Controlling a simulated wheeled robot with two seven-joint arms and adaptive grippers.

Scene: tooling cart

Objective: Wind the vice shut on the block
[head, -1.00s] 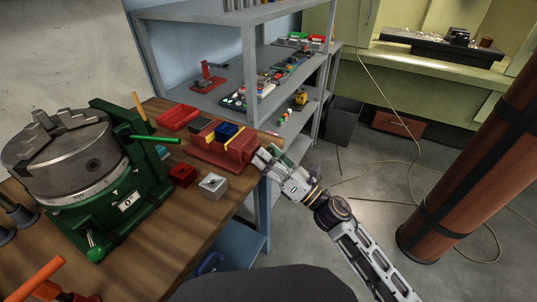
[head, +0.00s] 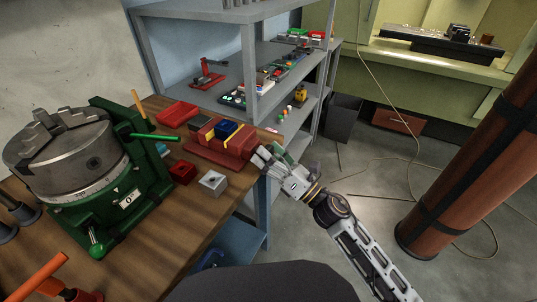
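The red vice (head: 207,148) stands near the right end of the wooden bench top. A blue block (head: 226,130) sits in it, with yellow strips on the jaws beside it; whether the jaws touch the block is too small to tell. My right gripper (head: 262,160) is at the right end of the vice, where its handle would be. The handle is hidden by the gripper, and I cannot tell whether the fingers are closed on it. My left gripper is not in view.
A green rotary table with a grey chuck (head: 68,150) fills the bench's left. A red tray (head: 177,115), a small red box (head: 183,172) and a grey block (head: 213,182) lie around the vice. Grey shelves (head: 252,75) stand behind.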

